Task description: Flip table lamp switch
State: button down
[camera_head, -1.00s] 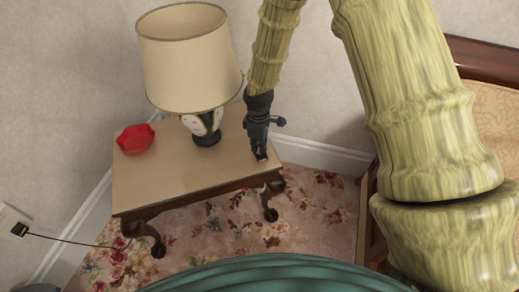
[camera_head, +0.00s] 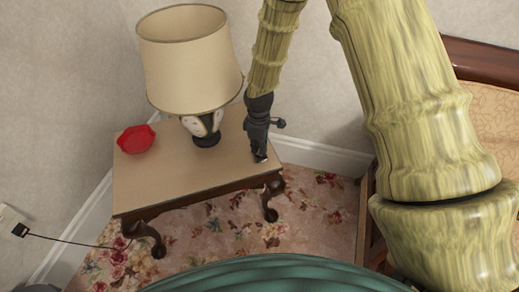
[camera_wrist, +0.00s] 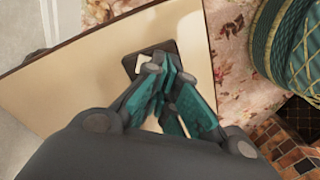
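The table lamp (camera_head: 187,62) has a cream shade and a dark base with pale panels (camera_head: 203,123), and stands on the small wooden table (camera_head: 160,188). My gripper (camera_head: 260,158) points down over the table's right end, to the right of the lamp base. In the wrist view my gripper's teal fingers (camera_wrist: 169,72) come together at the tips. They are over a small dark rounded plate with a pale part (camera_wrist: 133,62), perhaps the lamp switch, on the table top. The fingers partly cover it, and contact cannot be told.
A red bowl (camera_head: 136,139) sits on the table's left side. A wall outlet with a black plug and cord (camera_head: 20,229) is at lower left. Wooden furniture with patterned upholstery (camera_head: 497,92) stands at the right. Floral carpet (camera_head: 225,228) lies in front of the table.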

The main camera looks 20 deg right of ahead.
jog(key=shift+r+p, duration=2.9)
jog(key=shift+r, duration=0.45)
jog(key=shift+s+f, duration=0.1)
jog(key=shift+f, duration=0.05)
jog(key=s+f+m, duration=0.1)
jog(key=s+f, duration=0.3)
jog(key=s+f+m, duration=0.1)
jog(key=s+f, duration=0.3)
jog(key=shift+s+a+m+y, duration=0.1)
jog(key=shift+s+m+y, duration=0.2)
jog(key=shift+s+m, duration=0.1)
jog(key=s+d+f+m, duration=0.1)
jog(key=s+f+m, duration=0.2)
jog(key=s, duration=0.6)
jog(key=s+d+f+m, duration=0.1)
jog(key=s+f+m, duration=0.2)
jog(key=s, duration=0.7)
jog(key=s+d+f+m, duration=0.2)
jog(key=s+f+m, duration=0.1)
jog(key=s, duration=0.6)
notch_tip(320, 180, up, 16)
jog(key=p, duration=1.5)
jog(key=shift+w+a+f, duration=0.2)
jog(key=shift+w+a, duration=0.05)
jog(key=shift+w, duration=0.05)
